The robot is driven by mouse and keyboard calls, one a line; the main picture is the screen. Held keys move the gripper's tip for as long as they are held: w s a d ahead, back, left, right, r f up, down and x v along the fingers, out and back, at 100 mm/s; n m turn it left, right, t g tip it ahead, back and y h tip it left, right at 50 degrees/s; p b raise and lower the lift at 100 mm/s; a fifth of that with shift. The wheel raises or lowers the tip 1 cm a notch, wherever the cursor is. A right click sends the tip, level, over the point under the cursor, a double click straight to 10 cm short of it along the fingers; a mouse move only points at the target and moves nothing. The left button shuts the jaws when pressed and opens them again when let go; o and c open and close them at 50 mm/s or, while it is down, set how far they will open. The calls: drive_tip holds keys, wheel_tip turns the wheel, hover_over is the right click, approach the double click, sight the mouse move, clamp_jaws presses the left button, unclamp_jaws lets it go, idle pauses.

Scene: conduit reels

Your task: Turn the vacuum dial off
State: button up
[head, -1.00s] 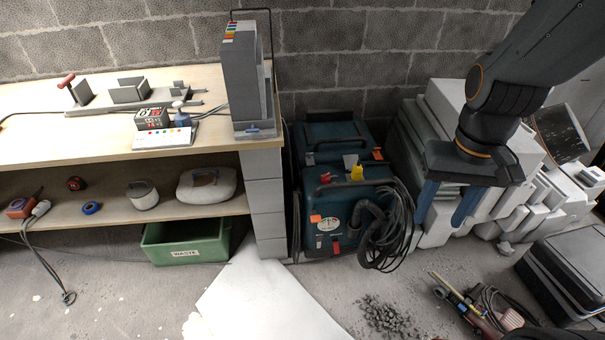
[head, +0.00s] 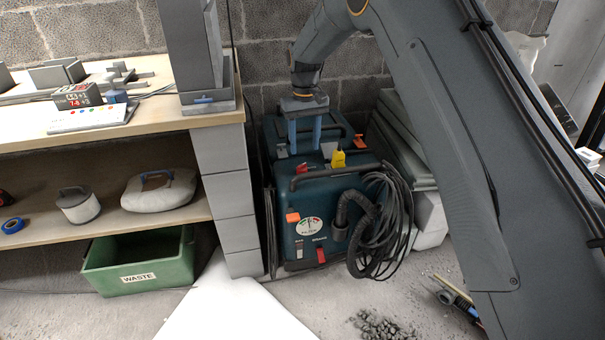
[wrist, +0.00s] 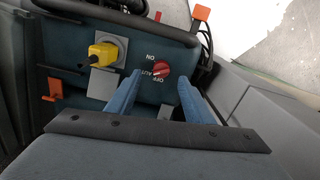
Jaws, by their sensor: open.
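The blue vacuum (head: 325,200) stands on the floor beside the bench. Its red dial (wrist: 161,69) is on the top panel, with white ON, OFF and AUT lettering around it. In the head view the dial (head: 303,170) shows small and red, just below my fingertips. My gripper (head: 304,150) points down over the vacuum top, its blue fingers apart and empty. In the wrist view the fingertips (wrist: 161,78) stand to either side of the dial. I cannot tell whether they touch it. The dial's exact setting is too small to read surely.
A yellow plug (head: 338,158) sits beside the dial. A black handle (head: 335,175) crosses the vacuum's front top edge. A coiled black hose and cable (head: 385,225) hang on its right. The bench's grey block leg (head: 225,190) stands close on the left. A green waste bin (head: 140,262) is under the bench.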

sight(302, 165)
drive_tip(key=shift+w+a+f, duration=0.35)
drive_tip(key=shift+f, duration=0.15)
drive_tip(key=shift+a+f, duration=0.1)
drive_tip(key=shift+f, duration=0.2)
drive_tip(key=shift+f+b, duration=0.7)
drive_tip(key=shift+f, duration=2.85)
drive_tip(key=c, duration=1)
drive_tip(key=shift+c, duration=0.2)
